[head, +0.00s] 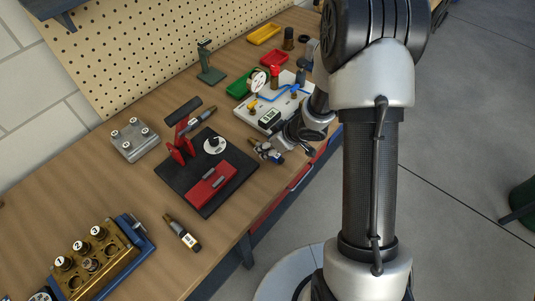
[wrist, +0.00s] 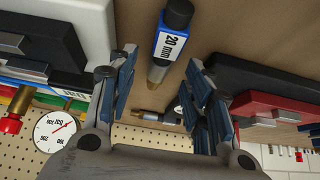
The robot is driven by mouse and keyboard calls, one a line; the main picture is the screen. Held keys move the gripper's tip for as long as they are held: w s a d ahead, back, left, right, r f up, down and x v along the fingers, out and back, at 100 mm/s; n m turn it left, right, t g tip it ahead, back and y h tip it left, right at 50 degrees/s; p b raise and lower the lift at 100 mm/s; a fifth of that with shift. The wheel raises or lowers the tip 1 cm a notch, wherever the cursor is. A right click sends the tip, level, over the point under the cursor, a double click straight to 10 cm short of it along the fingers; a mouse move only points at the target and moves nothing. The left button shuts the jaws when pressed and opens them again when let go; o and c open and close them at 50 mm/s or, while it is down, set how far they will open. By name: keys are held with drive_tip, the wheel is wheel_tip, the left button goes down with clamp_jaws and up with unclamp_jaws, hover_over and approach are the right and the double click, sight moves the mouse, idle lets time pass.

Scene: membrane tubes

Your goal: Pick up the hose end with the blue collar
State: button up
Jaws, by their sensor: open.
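The hose end with the blue collar (wrist: 171,42) lies on the wooden bench. It has a black end, a blue band with a white "20 mm" label, and a brass tip. In the wrist view its brass tip is between my open fingers, and its black end reaches beyond them. No clear contact shows. My gripper (wrist: 158,75) is open and holds nothing. In the head view my gripper (head: 269,150) is low at the bench's front edge, between the black mat and the white panel.
A black mat (head: 180,180) with a red block (head: 211,188) and red stand lies left of my gripper. A white panel (head: 244,111) with a gauge (head: 258,81) stands behind it. Another hose end (head: 182,233) lies near the front edge. A brass rack (head: 118,257) stands front left.

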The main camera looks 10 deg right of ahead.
drive_tip(key=shift+x, duration=0.9)
drive_tip(key=shift+s+d, duration=0.1)
drive_tip(key=shift+r, duration=0.1)
clamp_jaws()
